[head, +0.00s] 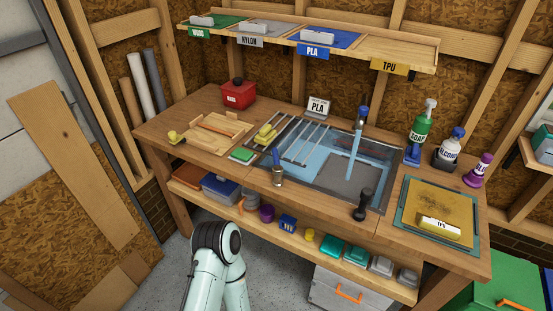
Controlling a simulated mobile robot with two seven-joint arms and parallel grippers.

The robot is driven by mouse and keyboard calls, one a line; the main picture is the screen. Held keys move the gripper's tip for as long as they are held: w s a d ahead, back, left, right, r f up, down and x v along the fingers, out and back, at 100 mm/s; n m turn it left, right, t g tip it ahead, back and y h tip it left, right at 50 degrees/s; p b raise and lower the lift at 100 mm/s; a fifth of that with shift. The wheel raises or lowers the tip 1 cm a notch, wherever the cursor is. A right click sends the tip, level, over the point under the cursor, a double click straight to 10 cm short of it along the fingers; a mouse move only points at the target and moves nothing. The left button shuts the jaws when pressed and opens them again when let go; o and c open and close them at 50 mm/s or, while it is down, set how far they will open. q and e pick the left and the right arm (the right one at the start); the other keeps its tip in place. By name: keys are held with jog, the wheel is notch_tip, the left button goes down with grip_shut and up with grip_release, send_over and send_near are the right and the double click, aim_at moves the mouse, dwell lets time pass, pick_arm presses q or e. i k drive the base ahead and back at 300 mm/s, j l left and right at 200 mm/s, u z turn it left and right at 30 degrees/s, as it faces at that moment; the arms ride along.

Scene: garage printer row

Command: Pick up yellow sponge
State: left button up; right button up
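No object here is clear enough for me to name it the yellow sponge for certain. A small yellow block-like item (265,134) lies on the workbench, left of the sink-like basin and behind a flat green-and-white pad (243,154). Another small yellow item (176,137) sits at the bench's left end, by a wooden board (207,138). Both are too small to tell their material. One of my arms shows at the bottom, in front of the bench, but its gripper is not visible. My other gripper is out of view too.
A label shelf (418,49) hangs above.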

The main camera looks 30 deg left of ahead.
aim_at(266, 135)
jog(key=u, duration=1)
